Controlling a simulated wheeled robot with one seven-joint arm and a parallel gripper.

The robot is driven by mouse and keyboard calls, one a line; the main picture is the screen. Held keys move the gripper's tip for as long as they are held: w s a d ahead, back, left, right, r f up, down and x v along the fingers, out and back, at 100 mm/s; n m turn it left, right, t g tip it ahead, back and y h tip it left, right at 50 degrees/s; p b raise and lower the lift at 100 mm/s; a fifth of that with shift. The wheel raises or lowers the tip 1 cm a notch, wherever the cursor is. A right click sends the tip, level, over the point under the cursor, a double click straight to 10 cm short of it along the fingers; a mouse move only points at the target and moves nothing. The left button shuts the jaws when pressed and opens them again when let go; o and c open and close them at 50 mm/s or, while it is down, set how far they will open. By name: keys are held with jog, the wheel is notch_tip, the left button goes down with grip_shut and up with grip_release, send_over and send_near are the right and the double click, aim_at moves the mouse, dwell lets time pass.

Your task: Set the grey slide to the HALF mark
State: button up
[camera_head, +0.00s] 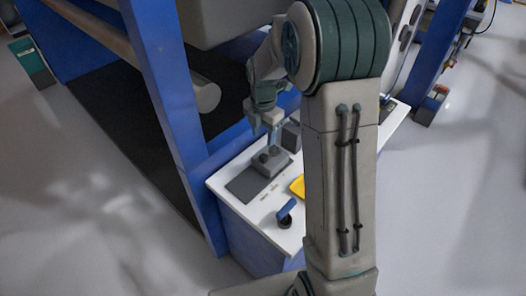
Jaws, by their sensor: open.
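The grey slide (268,163) appears as a small dark grey block with a raised knob, at the far end of a dark plate (243,184) on the white worktop. My gripper (272,144) points down at the knob from just above or around it. Its jaws are open, but they look small here and I cannot tell whether they touch the knob. Small tan marks (269,192) lie beside the plate on its right; their lettering is too small to read, so I cannot tell which is HALF.
A dark box (291,136) stands right behind the slide. A yellow tray (297,186), partly hidden by my arm, and a blue-handled lever (287,209) are nearer the front. A blue machine post (165,85) rises left of the worktop (243,206). Grey floor is open at left.

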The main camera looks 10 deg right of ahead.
aim_at(264, 155)
notch_tip(264, 155, down, 8)
jog(key=shift+f+p, duration=0.25)
jog(key=shift+p, duration=0.1)
grip_shut()
